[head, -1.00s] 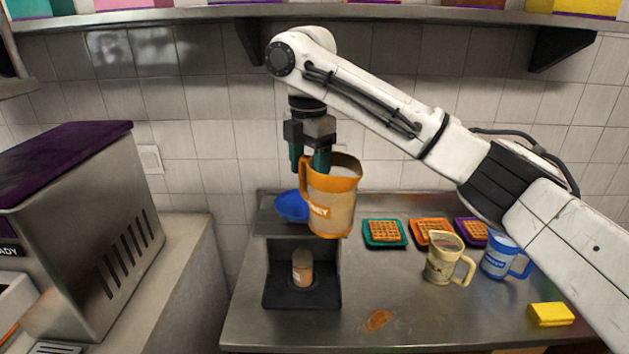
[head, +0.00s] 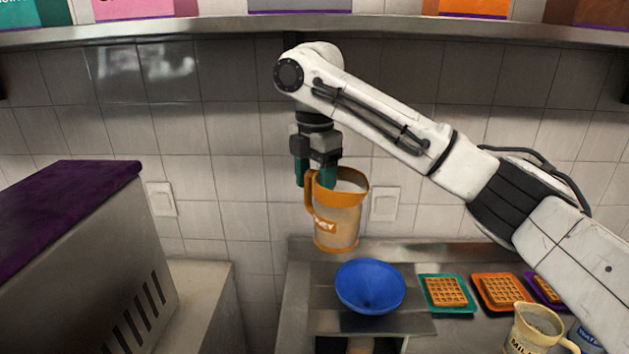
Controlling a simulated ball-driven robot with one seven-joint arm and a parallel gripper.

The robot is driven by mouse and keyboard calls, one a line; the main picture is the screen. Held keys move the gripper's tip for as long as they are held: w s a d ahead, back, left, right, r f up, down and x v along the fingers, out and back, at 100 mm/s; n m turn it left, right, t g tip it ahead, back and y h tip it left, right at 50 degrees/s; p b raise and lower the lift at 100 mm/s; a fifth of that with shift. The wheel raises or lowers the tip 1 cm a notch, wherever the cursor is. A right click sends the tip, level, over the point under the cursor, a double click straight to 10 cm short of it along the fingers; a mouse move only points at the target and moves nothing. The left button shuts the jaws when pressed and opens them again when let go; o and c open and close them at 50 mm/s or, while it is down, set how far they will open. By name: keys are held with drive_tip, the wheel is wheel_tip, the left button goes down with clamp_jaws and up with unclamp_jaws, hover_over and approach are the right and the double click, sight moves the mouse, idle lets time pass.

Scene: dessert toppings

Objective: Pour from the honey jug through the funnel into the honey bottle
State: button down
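The orange-rimmed honey jug (head: 338,222) hangs roughly upright in the air, with a pale filling visible inside its rim. My gripper (head: 315,176) is shut on the jug's orange handle, at the jug's left side. The blue funnel (head: 370,286) sits on the top of a metal stand (head: 325,322), lower and a little right of the jug, and is apart from it. A small part of the honey bottle (head: 360,346) shows under the stand's top at the bottom edge; the rest is cut off.
Waffles on teal (head: 445,292), orange (head: 498,291) and purple plates lie right of the funnel. A cream milk jug (head: 533,328) and a partly hidden blue jug (head: 586,338) stand at lower right. A purple-lidded machine (head: 70,270) is at left. A shelf (head: 400,28) runs above.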

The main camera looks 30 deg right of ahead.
drive_tip(key=shift+s+d+r+t+y, duration=0.15)
drive_tip(key=shift+s+t, duration=0.15)
drive_tip(key=shift+t, duration=0.6)
drive_tip(key=shift+s+d+t+y, duration=0.15)
drive_tip(key=shift+s+t, duration=0.15)
drive_tip(key=shift+t, duration=0.6)
drive_tip(key=shift+a, duration=0.15)
drive_tip(key=shift+w, duration=0.1)
drive_tip(key=shift+s+r+b, duration=0.1)
drive_tip(key=shift+s+b, duration=0.1)
drive_tip(key=shift+b, duration=0.25)
drive_tip(key=shift+s+r+t, duration=0.15)
drive_tip(key=shift+r+t, duration=0.1)
drive_tip(key=shift+t, duration=0.25)
drive_tip(key=shift+s+r+t+y+b, duration=0.35)
drive_tip(key=shift+t+b, duration=0.35)
drive_tip(key=shift+b, duration=0.75)
drive_tip(key=shift+s+d+r+t+b, duration=0.15)
drive_tip(key=shift+s+t+b, duration=0.3)
drive_tip(key=shift+b, duration=0.5)
drive_tip(key=shift+s+d+r+t+b, duration=0.1)
drive_tip(key=shift+s+t+b, duration=0.1)
drive_tip(key=shift+t+b, duration=0.6)
idle(1.8)
